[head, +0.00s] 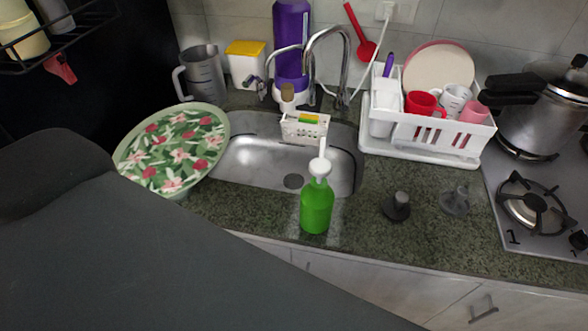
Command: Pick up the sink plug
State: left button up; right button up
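Two small round pieces with upright knobs stand on the green-black counter, right of the sink. One is a dark piece (397,207) with a greyer knob. The other is a grey piece (456,201) farther right, near the hob. Either looks like a sink plug; I cannot tell for sure which one is. The steel sink (250,165) has a dark round drain (293,181) near its front. Neither of my grippers shows in the head view. A large dark shape covers the lower left and hides part of the counter there.
A green pump bottle (316,208) stands at the sink's front edge, left of the knobbed pieces. Behind them is a white dish rack (430,145) with cups. A pressure cooker (545,112) sits on the hob (560,190). A floral tray (173,150) lies left.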

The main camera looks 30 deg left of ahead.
aim_at(397, 208)
jog(key=k+l+u, duration=0.1)
jog(key=k+u, duration=0.55)
jog(key=u, duration=0.3)
